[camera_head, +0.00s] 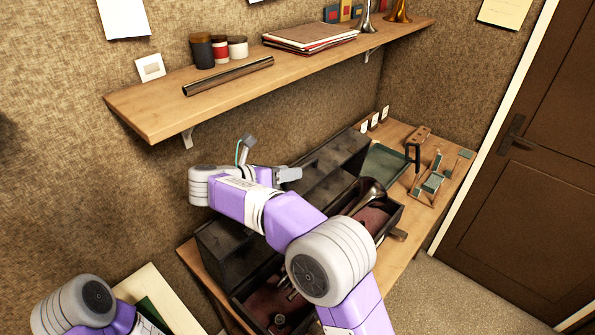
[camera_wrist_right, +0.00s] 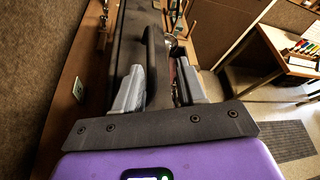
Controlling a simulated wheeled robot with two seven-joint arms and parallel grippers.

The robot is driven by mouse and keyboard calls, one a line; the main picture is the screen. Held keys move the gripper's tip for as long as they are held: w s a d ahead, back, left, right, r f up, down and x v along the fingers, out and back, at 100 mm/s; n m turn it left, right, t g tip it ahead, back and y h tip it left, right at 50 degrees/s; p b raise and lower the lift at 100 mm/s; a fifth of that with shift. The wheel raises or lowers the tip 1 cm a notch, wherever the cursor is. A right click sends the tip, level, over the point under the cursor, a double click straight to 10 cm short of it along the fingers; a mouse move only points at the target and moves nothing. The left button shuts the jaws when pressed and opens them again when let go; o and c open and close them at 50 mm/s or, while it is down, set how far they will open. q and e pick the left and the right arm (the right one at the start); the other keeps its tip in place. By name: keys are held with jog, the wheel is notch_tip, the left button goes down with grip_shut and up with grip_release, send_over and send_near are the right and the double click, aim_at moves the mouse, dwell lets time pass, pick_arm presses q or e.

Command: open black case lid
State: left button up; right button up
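The black case (camera_head: 392,222) lies on the wooden workbench, with its reddish-lined interior showing. Its dark lid (camera_head: 335,160) stands raised along the back side; my right arm hides its middle. My right gripper (camera_head: 290,174) is at the lid. In the right wrist view its grey fingers (camera_wrist_right: 160,88) are apart on either side of the dark lid edge (camera_wrist_right: 157,60), with a gap visible beside the right finger. My left gripper is out of view.
A wooden shelf (camera_head: 160,112) with jars, a metal tube and papers hangs above the bench. Small tools and a green mat (camera_head: 385,162) occupy the bench's right end. A brown door (camera_head: 530,190) stands at right. Papers lie at lower left near my left arm.

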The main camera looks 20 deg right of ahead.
jog(key=shift+v, duration=0.95)
jog(key=shift+a, duration=0.1)
jog(key=shift+a, duration=0.1)
jog(key=shift+p+v, duration=1.35)
jog(key=shift+v, duration=2.9)
jog(key=shift+f, duration=0.1)
